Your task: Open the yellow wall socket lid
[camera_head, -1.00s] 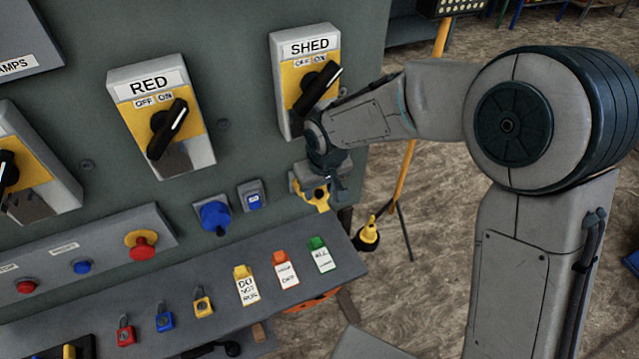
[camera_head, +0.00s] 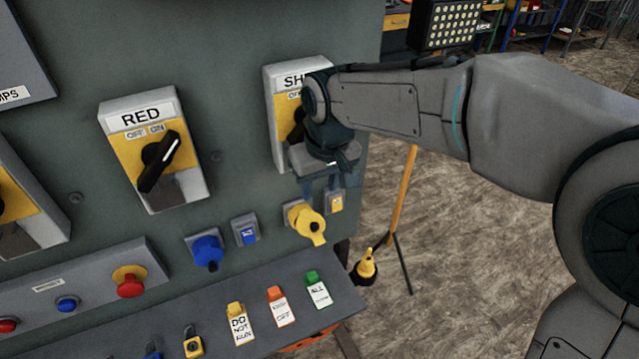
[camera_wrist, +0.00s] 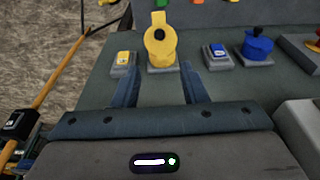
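The yellow wall socket (camera_head: 308,222) is low on the grey panel, with a round yellow lid and a tab hanging down. A dark round spot shows at the lid's middle; I cannot tell for sure whether the lid stands open at all. In the wrist view the socket (camera_wrist: 160,45) appears upside down, just beyond my fingertips and between their lines. My gripper (camera_head: 321,185) is above the socket in the head view, pointing down along the panel. In the wrist view my gripper (camera_wrist: 160,80) has its two fingers wide apart with nothing between them.
A small yellow switch (camera_head: 336,203) sits right beside the socket. A blue socket (camera_head: 207,250) and blue switch (camera_head: 245,231) are to its left. The SHED switch box (camera_head: 283,75) is behind my wrist. A ledge with tags (camera_head: 350,298) juts out below.

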